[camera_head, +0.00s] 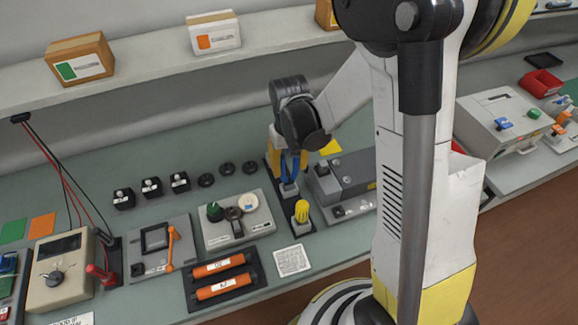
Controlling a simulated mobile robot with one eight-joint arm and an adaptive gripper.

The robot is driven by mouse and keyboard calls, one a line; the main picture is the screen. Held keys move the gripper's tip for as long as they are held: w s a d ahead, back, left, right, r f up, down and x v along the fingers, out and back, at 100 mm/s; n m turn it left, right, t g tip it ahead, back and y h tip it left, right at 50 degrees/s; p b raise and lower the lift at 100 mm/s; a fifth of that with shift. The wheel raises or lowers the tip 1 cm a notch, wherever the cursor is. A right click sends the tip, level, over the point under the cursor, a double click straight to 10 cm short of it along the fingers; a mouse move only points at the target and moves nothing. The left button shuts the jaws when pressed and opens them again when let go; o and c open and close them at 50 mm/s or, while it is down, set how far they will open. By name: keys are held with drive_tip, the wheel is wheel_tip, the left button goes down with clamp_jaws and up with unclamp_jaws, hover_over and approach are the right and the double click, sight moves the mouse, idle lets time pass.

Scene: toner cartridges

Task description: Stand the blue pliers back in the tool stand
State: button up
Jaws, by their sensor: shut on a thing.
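My gripper (290,152) points down over the workbench, shut on the blue pliers (289,172). The blue handles show below the dark wrist, and the fingers partly hide them. The tool stand (304,227) is a narrow black base with grey holders on the bench. A yellow-handled tool (301,210) stands upright in its near holder. The pliers' lower end is at or just above a grey holder (289,190) farther back. I cannot tell whether it is inside that holder.
A grey machine (345,178) stands close right of the stand. A panel with knobs (238,220) is to the left. A black tray with orange cartridges (222,279) and a white printed card (292,261) lie nearer. A shelf with boxes (80,60) runs above the bench.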

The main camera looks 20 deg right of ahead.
drive_tip(key=shift+f+b, duration=0.75)
drive_tip(key=shift+f, duration=0.05)
idle(0.7)
drive_tip(key=o, duration=1.4)
drive_tip(key=shift+o, duration=0.2)
drive_tip(key=shift+r, duration=0.1)
wheel_tip(320, 180, up, 12)
drive_tip(key=shift+s, duration=0.1)
drive_tip(key=s+r+t+b, duration=0.2)
drive_tip(key=s+t+b, duration=0.3)
drive_tip(key=s, duration=0.7)
drive_tip(key=shift+s+t, duration=0.3)
drive_tip(key=shift+t, duration=0.8)
